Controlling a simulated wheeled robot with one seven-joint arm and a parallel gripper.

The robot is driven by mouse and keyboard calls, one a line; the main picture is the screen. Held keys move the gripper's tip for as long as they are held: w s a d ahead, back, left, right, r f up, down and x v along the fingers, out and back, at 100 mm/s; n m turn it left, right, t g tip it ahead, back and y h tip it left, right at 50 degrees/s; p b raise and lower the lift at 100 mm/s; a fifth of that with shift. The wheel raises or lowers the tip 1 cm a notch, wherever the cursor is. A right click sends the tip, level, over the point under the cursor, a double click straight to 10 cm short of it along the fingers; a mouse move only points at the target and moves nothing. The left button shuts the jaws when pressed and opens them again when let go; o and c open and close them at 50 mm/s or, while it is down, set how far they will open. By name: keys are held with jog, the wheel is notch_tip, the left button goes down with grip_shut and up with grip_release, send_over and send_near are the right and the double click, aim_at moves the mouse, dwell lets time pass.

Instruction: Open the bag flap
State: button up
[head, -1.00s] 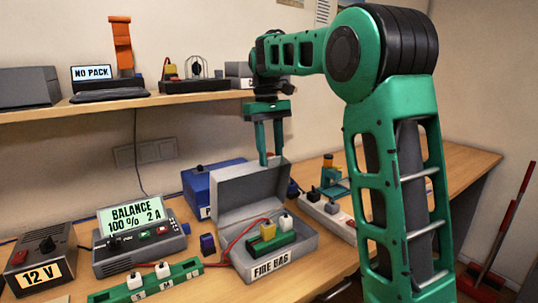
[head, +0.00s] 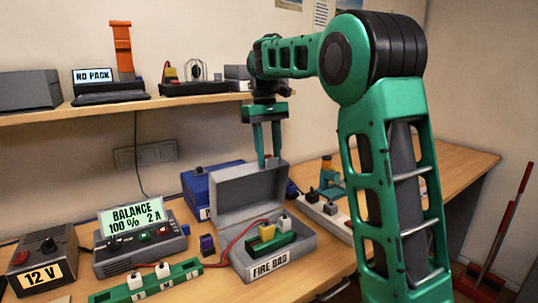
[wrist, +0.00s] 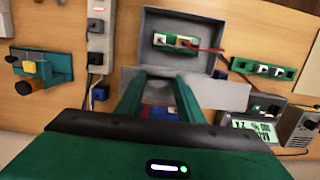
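The grey fire bag (head: 268,269) is a box on the bench with "FIRE BAG" on its front; it also shows in the wrist view (wrist: 214,62). Its lid (head: 250,190) stands raised at the back, and the box is open. Inside lies a green pack (head: 270,246) with a yellow and a white plug and a red lead. My gripper (head: 269,164) points down at the lid's top edge. In the wrist view its two fingers (wrist: 160,78) are apart, with the lid (wrist: 225,95) showing between and beside them. I cannot tell whether they touch it.
A charger reading "BALANCE" (head: 140,245), a 12 V supply (head: 42,262) and a green strip (head: 150,283) stand left of the bag. A blue box (head: 203,185) is behind it, a power strip (head: 328,215) to the right. A shelf (head: 100,108) runs above.

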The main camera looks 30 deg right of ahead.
jog(key=shift+o, duration=1.1)
jog(key=shift+d+f, duration=0.1)
jog(key=shift+f, duration=0.4)
jog(key=shift+w+r, duration=0.15)
jog(key=shift+w, duration=0.85)
jog(key=shift+w+r, duration=0.15)
jog(key=shift+r, duration=0.2)
jog(key=shift+w+a+r, duration=0.25)
jog(key=shift+w+r, duration=0.65)
jog(key=shift+r, duration=0.05)
jog(key=w+r, duration=0.1)
jog(key=w, duration=0.1)
jog(key=w+r, duration=0.3)
jog(key=w, duration=0.1)
jog(key=shift+w+a+r, duration=0.3)
jog(key=shift+w+a, duration=0.05)
jog(key=shift+a, duration=0.05)
jog(key=shift+s+a, duration=0.1)
